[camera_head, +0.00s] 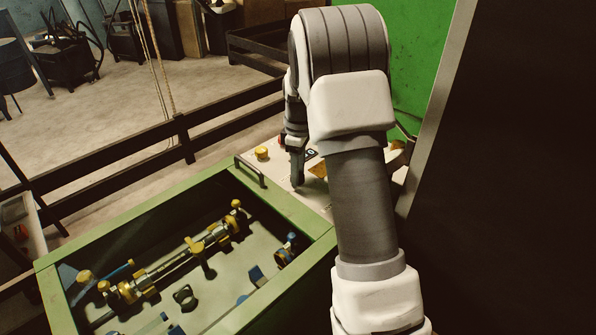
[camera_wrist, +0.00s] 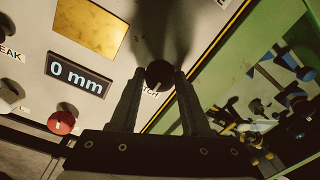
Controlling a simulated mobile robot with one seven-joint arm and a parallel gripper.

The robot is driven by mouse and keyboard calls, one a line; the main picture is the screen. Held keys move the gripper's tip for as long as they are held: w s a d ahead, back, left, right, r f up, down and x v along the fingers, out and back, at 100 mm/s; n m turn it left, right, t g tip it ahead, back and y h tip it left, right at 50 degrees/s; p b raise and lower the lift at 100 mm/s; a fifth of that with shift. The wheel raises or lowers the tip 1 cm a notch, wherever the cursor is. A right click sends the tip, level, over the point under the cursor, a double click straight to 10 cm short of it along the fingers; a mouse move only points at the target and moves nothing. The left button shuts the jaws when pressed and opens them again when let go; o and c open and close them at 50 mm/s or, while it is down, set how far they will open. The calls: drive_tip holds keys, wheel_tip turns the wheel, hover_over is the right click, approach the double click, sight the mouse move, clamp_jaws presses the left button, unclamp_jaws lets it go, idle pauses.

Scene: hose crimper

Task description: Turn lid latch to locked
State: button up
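The latch knob (camera_wrist: 160,75) is a dark round knob on the pale control panel (camera_wrist: 30,40), with a partly covered label ending in "TCH" beside it. My gripper (camera_wrist: 161,72) has one finger on each side of the knob, with very little gap at the tips. I cannot tell whether the fingers touch it. In the head view my gripper (camera_head: 297,184) points down at the panel, and the knob cannot be made out there. The green-framed lid (camera_head: 322,245) with a dark handle (camera_head: 249,170) covers the crimper box and looks closed.
The panel also has a "0 mm" display (camera_wrist: 79,75), a yellow plate (camera_wrist: 91,27) and a red button (camera_wrist: 61,122). Hose parts (camera_head: 172,268) lie inside the box. A dark railing (camera_head: 150,140) runs behind, and a dark cabinet (camera_head: 520,170) stands close on the right.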

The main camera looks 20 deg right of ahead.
clamp_jaws()
drive_tip(key=shift+m, duration=0.3)
drive_tip(key=m+p, duration=0.1)
drive_tip(key=m, duration=0.8)
drive_tip(key=shift+s+p, duration=0.1)
drive_tip(key=shift+p, duration=0.3)
drive_tip(key=m, duration=0.4)
drive_tip(key=shift+t+p, duration=0.3)
drive_tip(key=shift+p, duration=0.05)
drive_tip(key=shift+m+p, duration=0.4)
drive_tip(key=shift+m, duration=1.7)
